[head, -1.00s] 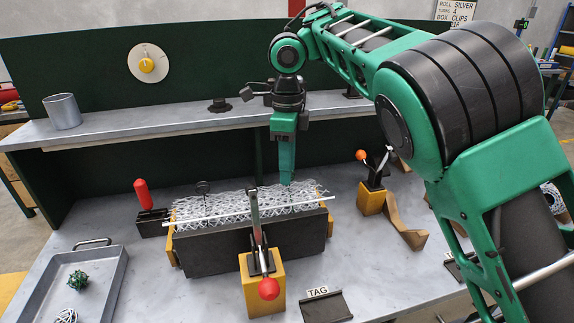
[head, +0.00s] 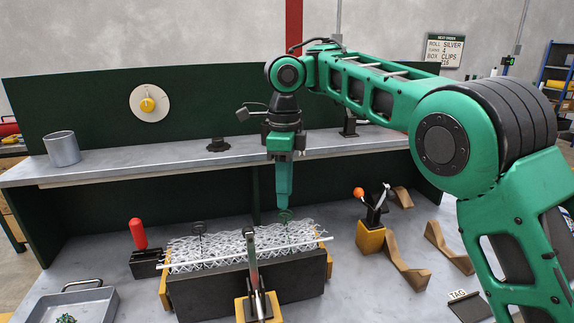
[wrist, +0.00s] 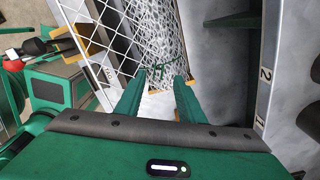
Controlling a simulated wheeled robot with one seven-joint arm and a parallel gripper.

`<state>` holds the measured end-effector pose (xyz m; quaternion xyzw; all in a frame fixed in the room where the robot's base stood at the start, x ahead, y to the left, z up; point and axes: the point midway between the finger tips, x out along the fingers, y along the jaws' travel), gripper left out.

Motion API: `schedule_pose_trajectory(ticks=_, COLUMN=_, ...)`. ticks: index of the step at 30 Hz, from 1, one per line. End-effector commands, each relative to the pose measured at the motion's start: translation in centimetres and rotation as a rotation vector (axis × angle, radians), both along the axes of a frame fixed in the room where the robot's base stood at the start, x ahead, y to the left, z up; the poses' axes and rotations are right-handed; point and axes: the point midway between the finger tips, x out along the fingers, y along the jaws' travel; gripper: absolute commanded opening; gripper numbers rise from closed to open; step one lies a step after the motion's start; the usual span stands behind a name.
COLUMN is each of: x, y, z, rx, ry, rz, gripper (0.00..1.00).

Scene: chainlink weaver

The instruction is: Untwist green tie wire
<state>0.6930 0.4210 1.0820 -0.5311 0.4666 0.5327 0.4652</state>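The green tie wire (wrist: 160,70) is a thin dark green twist on the silvery chain-link mesh (wrist: 135,20) in the wrist view. In the head view a small dark green loop (head: 285,216) shows on the mesh (head: 215,246), right at my fingertips. My gripper (wrist: 157,84) is open, with its two green fingers apart and the wire just beyond and between the tips. In the head view my gripper (head: 284,206) points straight down over the right half of the mesh. I cannot tell whether the fingers touch the wire.
The mesh lies on a dark block (head: 250,287) with a pale rod (head: 215,257) along its front. A red-handled clamp (head: 138,236) stands left and an orange-knobbed lever (head: 366,205) right. A grey tray (head: 85,303) lies front left.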

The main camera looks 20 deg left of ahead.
Motion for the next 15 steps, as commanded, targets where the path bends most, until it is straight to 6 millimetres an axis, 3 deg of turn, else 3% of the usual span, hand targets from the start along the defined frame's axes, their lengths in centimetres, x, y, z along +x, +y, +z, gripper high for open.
schedule_pose_trajectory(ticks=15, x=0.0, y=-0.1, z=4.5, rx=0.004, ry=-0.003, rz=-0.002, gripper=0.35)
